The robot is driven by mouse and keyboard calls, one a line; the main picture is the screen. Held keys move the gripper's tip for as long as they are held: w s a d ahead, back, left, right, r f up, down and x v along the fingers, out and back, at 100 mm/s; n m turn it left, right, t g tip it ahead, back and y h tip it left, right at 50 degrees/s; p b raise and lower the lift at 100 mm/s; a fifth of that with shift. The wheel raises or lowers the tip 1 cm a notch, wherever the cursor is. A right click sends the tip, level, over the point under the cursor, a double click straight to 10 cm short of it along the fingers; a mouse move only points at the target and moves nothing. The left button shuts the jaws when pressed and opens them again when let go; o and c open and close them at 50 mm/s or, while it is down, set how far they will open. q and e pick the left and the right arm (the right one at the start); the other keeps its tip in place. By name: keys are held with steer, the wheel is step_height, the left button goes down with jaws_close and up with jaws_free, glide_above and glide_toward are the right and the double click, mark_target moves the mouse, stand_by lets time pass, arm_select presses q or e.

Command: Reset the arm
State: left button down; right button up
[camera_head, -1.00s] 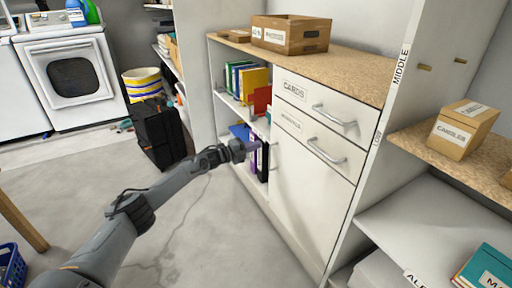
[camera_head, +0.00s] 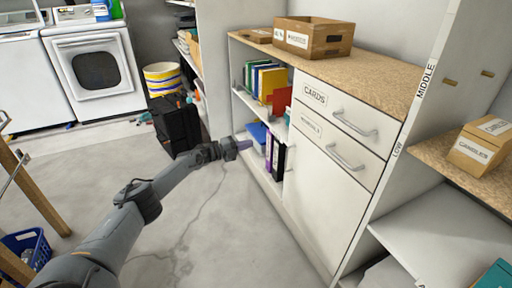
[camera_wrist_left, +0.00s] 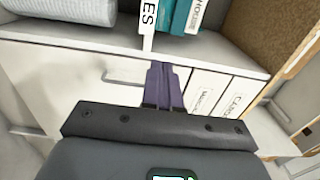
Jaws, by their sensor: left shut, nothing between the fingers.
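My left arm reaches in from the lower left of the head view. My left gripper (camera_head: 243,145) is shut and empty, in front of the open lower shelves of the white cabinet (camera_head: 322,190). In the left wrist view the purple fingers (camera_wrist_left: 163,88) are together, pointing toward a shelf edge. Two binders, one purple and one black (camera_head: 278,160), stand on the lower shelf just right of the gripper in the head view. My right gripper is not in view.
The cabinet has two drawers with handles (camera_head: 354,122). Books (camera_head: 265,80) stand on its upper shelf and a wooden box (camera_head: 314,38) on top. A black case (camera_head: 176,126) and a striped bucket (camera_head: 163,80) stand behind the arm. The floor beside the arm is clear.

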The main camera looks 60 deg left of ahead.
arm_select(q)
steer(key=s+d+f+g+h+p, duration=0.1)
steer(key=s+d+f+g+p, duration=0.35)
steer(key=f, duration=0.75)
steer(key=s+d+f+n+h+p, duration=0.1)
steer(key=s+d+f+h+p, duration=0.2)
steer(key=d, duration=0.7)
steer(key=s+d+f+p, duration=0.2)
steer(key=d+f+p, duration=0.15)
steer(key=d, duration=0.65)
steer(key=s+d+r+n+y+p, duration=0.1)
steer(key=s+d+r+n+p, duration=0.25)
steer(key=d, duration=1.05)
steer(key=s+d+n+p, duration=0.3)
steer(key=s+d+p, duration=0.25)
steer(key=d, duration=0.85)
steer(key=s+d+r+n+g+y+p, duration=0.2)
steer(key=r+n, duration=0.1)
steer(key=r, duration=0.4)
steer(key=s+d+r+n+g+y+p, duration=0.1)
steer(key=s+d+r+n+g+p, duration=0.15)
steer(key=r, duration=0.55)
steer(key=s+a+r+n+g+y, duration=0.3)
steer(key=s+a+r+n+g, duration=0.2)
steer(key=s+r, duration=0.35)
step_height(320, 180, up, 37)
steer(key=p, duration=3.7)
steer(key=shift+s+d, duration=0.15)
steer(key=shift+s, duration=0.3)
